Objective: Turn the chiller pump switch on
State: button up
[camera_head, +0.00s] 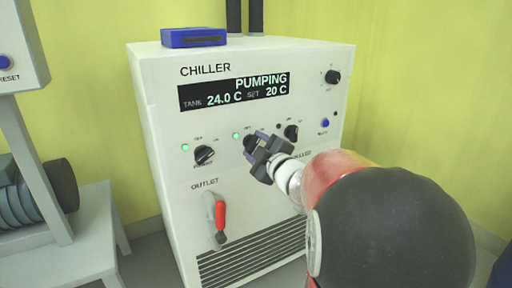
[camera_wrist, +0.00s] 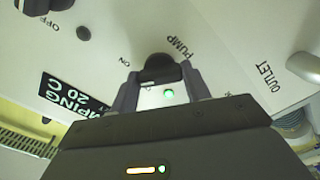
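The chiller (camera_head: 160,130) is a white cabinet whose display (camera_head: 235,92) reads PUMPING, tank 24.0 C, set 20 C. Its pump switch is a black rotary knob (camera_head: 249,142), partly hidden by my gripper (camera_head: 262,148) in the head view. In the wrist view the knob (camera_wrist: 158,69) sits between the two fingers of my gripper (camera_wrist: 160,80), marked PUMP on one side and ON on another. The fingers appear to touch both its sides. A green light (camera_wrist: 168,94) glows beside it; it also shows in the head view (camera_head: 236,136).
Another black knob (camera_head: 204,154) with a lit green light is to the left, and a third knob (camera_head: 291,132) is to the right. A red-handled outlet valve (camera_head: 220,220) is below. A blue box (camera_head: 193,38) lies on top.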

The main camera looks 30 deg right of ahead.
jog(key=c, duration=0.4)
jog(key=m+p, duration=0.1)
jog(key=m, duration=0.2)
jog(key=shift+r, duration=0.1)
jog(key=shift+o, duration=0.2)
jog(key=shift+m+p, duration=0.3)
jog(key=shift+m, duration=0.7)
jog(key=o, duration=1)
jog(key=shift+c, duration=0.2)
jog(key=s, duration=0.8)
jog(key=shift+w+d, duration=0.1)
